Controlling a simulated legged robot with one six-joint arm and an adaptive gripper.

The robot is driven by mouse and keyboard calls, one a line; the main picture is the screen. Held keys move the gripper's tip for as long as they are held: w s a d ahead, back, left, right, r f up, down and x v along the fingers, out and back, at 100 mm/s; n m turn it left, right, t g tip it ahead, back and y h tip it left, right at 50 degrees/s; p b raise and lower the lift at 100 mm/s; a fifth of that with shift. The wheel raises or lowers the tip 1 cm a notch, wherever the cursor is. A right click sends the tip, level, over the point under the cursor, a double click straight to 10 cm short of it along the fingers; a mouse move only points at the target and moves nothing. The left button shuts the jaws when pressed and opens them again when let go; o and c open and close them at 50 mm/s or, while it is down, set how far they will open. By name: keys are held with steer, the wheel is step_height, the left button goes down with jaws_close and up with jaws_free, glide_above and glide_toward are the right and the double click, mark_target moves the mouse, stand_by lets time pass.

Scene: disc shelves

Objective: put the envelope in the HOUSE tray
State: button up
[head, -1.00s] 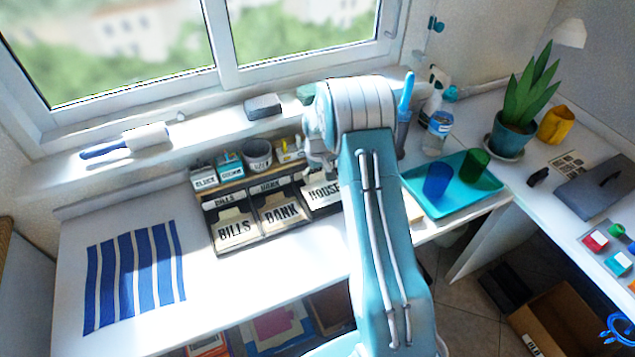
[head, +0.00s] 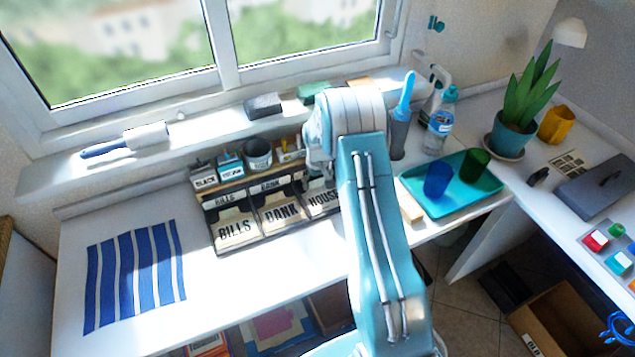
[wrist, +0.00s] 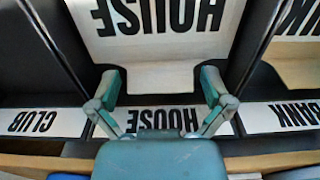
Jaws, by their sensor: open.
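The HOUSE tray is a dark compartment in the wrist view, with a small HOUSE label (wrist: 165,121) along one edge and a large HOUSE panel (wrist: 160,18) opposite, both upside down. A plain pale sheet (wrist: 162,78) lies between them; I cannot tell for sure whether it is the envelope. My gripper (wrist: 161,84) is open over this compartment, its two fingers apart on either side of the pale sheet.
BILLS (head: 235,229) and BANK (head: 283,213) trays stand left of HOUSE; CLUB (wrist: 40,122) adjoins its other side. A teal tray (head: 482,187) with two cups is at right. The desk at left is clear around a striped cloth (head: 134,276).

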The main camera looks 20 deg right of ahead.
steer(key=shift+r, duration=0.15)
steer(key=s+a+r+t, duration=0.1)
steer(key=s+a+r, duration=0.15)
steer(key=r, duration=0.95)
steer(key=s+a+r, duration=0.2)
steer(key=s+r, duration=0.1)
steer(key=r, duration=0.9)
steer(key=s+a+r+t, duration=0.2)
steer(key=s+a+r, duration=0.3)
steer(key=s, duration=0.4)
steer(key=s+a+r+t, duration=0.1)
steer(key=s+a+r, duration=0.1)
steer(key=s+r, duration=0.5)
steer(key=s+a+f+t, duration=0.1)
steer(key=s+a, duration=0.1)
steer(key=s, duration=1)
steer(key=shift+a+f+t, duration=0.2)
steer(key=shift+f+t, duration=0.05)
steer(key=shift+t, duration=0.05)
